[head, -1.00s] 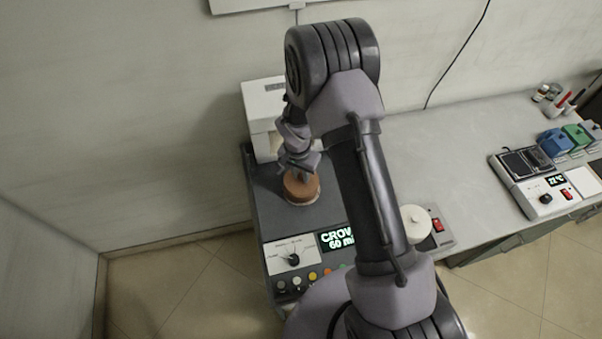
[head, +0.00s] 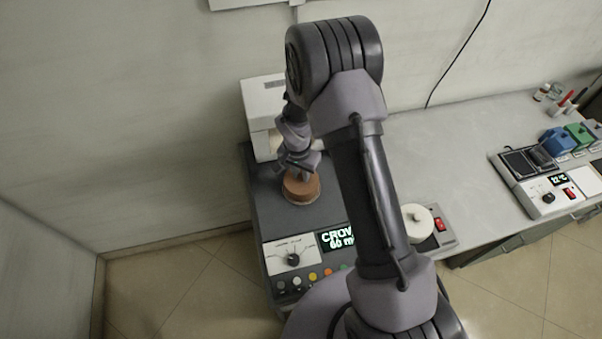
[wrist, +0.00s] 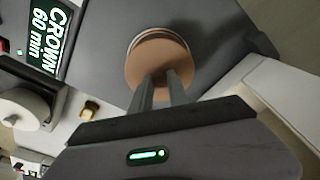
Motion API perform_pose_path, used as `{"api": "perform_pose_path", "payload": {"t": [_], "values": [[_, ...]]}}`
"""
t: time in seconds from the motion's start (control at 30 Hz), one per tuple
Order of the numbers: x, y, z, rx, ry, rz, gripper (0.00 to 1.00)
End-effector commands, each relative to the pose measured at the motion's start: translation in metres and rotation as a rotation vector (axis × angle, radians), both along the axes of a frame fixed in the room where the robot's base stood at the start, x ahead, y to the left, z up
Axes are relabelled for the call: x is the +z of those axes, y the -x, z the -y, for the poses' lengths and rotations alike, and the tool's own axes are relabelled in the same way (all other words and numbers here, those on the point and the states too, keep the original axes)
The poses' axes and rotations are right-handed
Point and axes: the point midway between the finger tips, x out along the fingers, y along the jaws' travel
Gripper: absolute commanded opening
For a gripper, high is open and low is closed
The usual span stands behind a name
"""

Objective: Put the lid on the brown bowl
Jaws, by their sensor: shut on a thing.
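The brown bowl (head: 302,194) stands on the dark top of the left-hand unit, below my gripper. In the wrist view a flat tan disc, the lid (wrist: 158,68), covers nearly all of the bowl. A thin strip of the bowl's rim (wrist: 152,34) shows past the disc's far edge. My gripper (wrist: 167,76) points down with its fingers close together at the middle of the lid, shut on it. The part between the fingertips is mostly hidden. I cannot tell whether the lid is fully seated. The gripper also shows in the head view (head: 300,170).
A white device (head: 262,105) stands right behind the bowl. A control panel (head: 292,258) with a knob, display and buttons is in front. A round white object (head: 417,222) sits right of my arm. The grey bench (head: 450,140) is largely clear; instruments stand at its right.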

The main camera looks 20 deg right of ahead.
Motion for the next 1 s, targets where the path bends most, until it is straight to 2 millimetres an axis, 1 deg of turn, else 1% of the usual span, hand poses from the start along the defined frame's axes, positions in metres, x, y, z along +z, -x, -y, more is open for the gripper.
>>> {"api": "perform_pose_path", "payload": {"t": [0.47, 0.5, 0.6, 0.8, 0.83, 0.93, 1.0], "values": [[-0.0013, 0.0, 0.0, 0.0, 0.0, 0.0, 0.0], [-0.0013, 0.0, 0.0, 0.0, 0.0, 0.0, 0.28], [-0.0014, 0.0002, 0.0, 0.0, 0.0, 0.0, 0.46], [-0.0015, 0.0002, 0.0, 0.0, 0.0, 0.0, 0.46], [-0.0015, 0.0002, -0.0001, 0.0, -0.001, -0.001, 0.48], [-0.0015, 0.0002, -0.0001, 0.0, -0.001, -0.001, 0.68], [-0.0015, 0.0002, -0.0001, 0.0, -0.001, -0.001, 0.68]]}}
